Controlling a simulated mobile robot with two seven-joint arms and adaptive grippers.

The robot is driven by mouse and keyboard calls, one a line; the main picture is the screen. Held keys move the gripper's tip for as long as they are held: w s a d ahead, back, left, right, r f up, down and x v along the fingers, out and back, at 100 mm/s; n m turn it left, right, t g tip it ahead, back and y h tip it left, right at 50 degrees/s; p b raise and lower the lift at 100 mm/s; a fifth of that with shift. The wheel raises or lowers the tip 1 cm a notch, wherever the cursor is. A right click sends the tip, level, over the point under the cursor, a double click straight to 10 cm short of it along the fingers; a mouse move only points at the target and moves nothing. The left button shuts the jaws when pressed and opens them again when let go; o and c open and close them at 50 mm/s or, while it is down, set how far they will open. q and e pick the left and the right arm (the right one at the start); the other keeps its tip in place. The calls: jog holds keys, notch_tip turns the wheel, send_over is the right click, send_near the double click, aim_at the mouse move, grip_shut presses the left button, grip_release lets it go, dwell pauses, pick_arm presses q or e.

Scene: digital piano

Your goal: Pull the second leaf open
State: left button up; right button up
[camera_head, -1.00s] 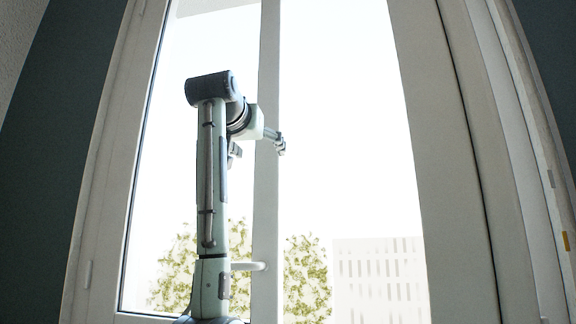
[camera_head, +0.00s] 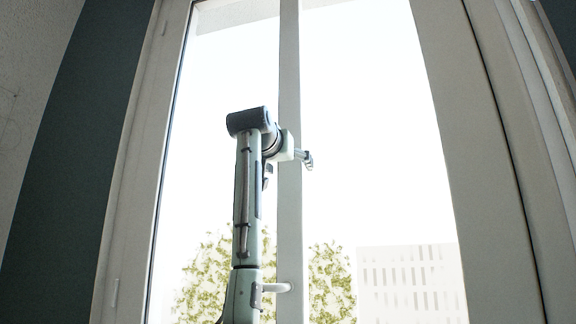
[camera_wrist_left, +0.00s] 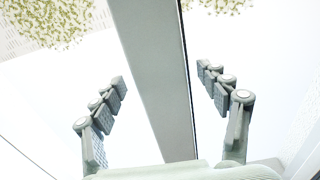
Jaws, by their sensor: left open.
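A tall window leaf with a pale frame fills the left of the head view. Its vertical stile (camera_head: 290,220) runs down the middle, with a white handle (camera_head: 273,287) low on it. My left gripper (camera_head: 288,172) is open high on this stile, with a finger showing on either side. In the left wrist view my left gripper (camera_wrist_left: 162,75) has its two fingers spread on both sides of the grey stile (camera_wrist_left: 155,60), with visible gaps. I cannot tell whether the palm touches the stile. My right gripper is not in view.
A broad pale frame or panel (camera_head: 470,150) stands at the right. A dark wall strip (camera_head: 75,170) and a pale wall (camera_head: 30,100) lie at the left. Trees (camera_head: 332,285) and a building (camera_head: 412,285) show outside.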

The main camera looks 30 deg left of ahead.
pick_arm(q)
jog(key=c, duration=1.7)
